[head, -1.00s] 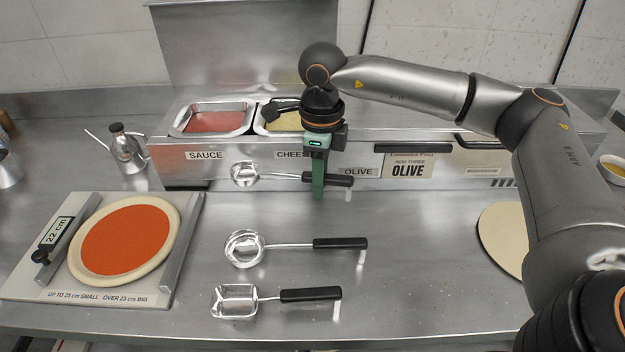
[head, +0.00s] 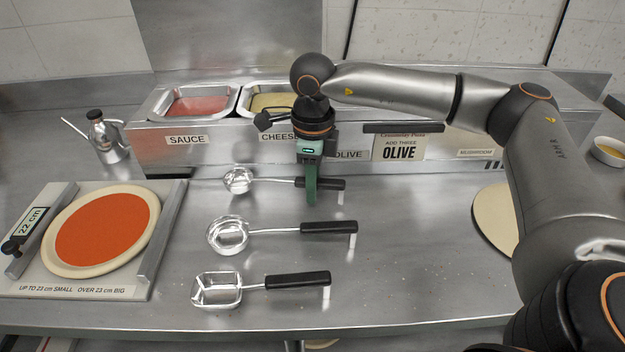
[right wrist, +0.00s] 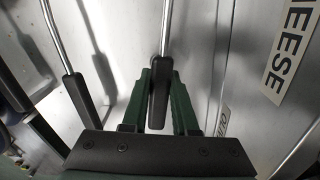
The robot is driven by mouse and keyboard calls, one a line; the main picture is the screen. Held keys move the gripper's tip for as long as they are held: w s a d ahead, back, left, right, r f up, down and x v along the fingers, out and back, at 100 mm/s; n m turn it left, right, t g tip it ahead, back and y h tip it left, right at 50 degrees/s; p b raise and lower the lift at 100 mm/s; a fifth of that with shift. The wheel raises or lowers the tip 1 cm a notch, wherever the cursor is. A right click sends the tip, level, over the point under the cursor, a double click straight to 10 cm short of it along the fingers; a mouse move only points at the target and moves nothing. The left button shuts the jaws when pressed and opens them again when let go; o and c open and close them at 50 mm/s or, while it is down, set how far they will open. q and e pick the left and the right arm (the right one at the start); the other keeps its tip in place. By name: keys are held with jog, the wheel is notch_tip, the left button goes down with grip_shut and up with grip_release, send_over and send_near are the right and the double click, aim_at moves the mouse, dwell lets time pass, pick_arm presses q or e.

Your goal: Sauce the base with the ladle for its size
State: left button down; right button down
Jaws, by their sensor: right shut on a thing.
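My right gripper (head: 311,190) is shut on the black handle of the small round ladle (head: 239,181), the one farthest back. In the right wrist view its handle (right wrist: 159,103) sits between the green fingers. The bowl points left, low over or on the counter; I cannot tell if it touches. The base (head: 72,263) lies on the board (head: 140,284), its middle covered with red sauce inside a pale rim. The board reads 22 cm, up to 23 cm small, over 23 cm big. The sauce pan (head: 197,107) stands behind, labelled SAUCE. My left gripper is not in view.
A larger round ladle (head: 229,235) and a square scoop (head: 217,289) lie in front of the small ladle. A cheese pan (head: 268,101) stands beside the sauce. An oil can (head: 108,138) stands at the left. A pale disc (head: 492,220) lies at the right.

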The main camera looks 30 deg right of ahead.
jog(key=shift+f+b, duration=0.35)
jog(key=shift+f, duration=0.3)
jog(key=c, duration=0.6)
grip_release()
notch_tip(320, 180, up, 13)
jog(key=shift+f+p, duration=0.2)
jog(key=shift+p, duration=0.25)
